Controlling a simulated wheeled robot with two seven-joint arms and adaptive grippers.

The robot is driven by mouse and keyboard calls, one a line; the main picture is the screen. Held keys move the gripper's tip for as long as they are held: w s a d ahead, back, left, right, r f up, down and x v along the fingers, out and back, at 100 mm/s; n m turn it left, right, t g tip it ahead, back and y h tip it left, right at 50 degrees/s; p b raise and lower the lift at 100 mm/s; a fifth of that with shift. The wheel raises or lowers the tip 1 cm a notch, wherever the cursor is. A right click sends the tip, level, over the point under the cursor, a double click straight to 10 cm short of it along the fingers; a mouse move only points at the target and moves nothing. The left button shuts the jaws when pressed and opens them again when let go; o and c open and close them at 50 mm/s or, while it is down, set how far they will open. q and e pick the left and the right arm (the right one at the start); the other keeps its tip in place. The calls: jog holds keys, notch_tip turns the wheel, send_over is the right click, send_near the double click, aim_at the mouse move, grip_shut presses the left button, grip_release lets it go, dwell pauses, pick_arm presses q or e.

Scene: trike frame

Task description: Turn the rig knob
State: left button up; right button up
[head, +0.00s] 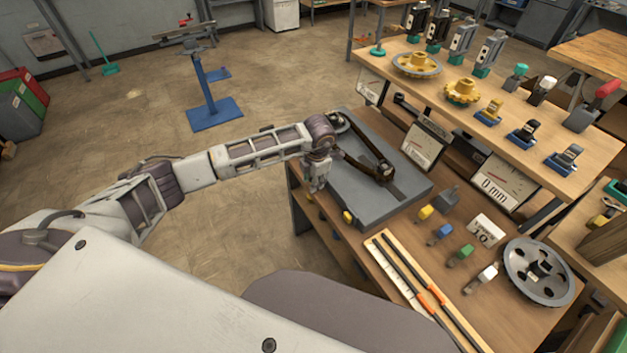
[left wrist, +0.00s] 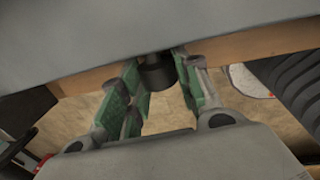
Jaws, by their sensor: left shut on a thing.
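The rig (head: 372,205) is a grey box with a dark curved arm on top, at the left end of the workbench. My left gripper (head: 318,186) is at the rig's left front side, its fingertips small and partly hidden in the head view. In the left wrist view, a short dark round knob (left wrist: 156,72) sticks out from the grey rig face (left wrist: 150,25). The green-padded fingers of my left gripper (left wrist: 158,86) stand on either side of the knob and are shut on it. My right gripper is not in view.
A yellow knob-like part (head: 347,217) is on the rig's front edge. Several coloured small parts, a spoked wheel (head: 539,271) and a slim tray (head: 400,272) lie on the bench. A shelf (head: 480,110) with parts is behind. Open floor (head: 130,120) is at left.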

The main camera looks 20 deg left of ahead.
pick_arm(q)
jog(key=shift+d+f+t+y+b, duration=0.1)
jog(key=shift+t+y+b, duration=0.6)
jog(key=shift+y+b, duration=0.05)
jog(key=shift+y, duration=0.05)
jog(key=o, duration=0.9)
jog(key=shift+o, duration=0.7)
jog(key=shift+v, duration=0.95)
jog(key=v, duration=1)
jog(key=shift+d, duration=0.15)
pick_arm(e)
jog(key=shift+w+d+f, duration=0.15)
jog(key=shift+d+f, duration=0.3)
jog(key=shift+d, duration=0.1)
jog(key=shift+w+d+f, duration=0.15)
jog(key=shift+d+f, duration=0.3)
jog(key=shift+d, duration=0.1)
pick_arm(q)
jog(key=shift+s, duration=0.15)
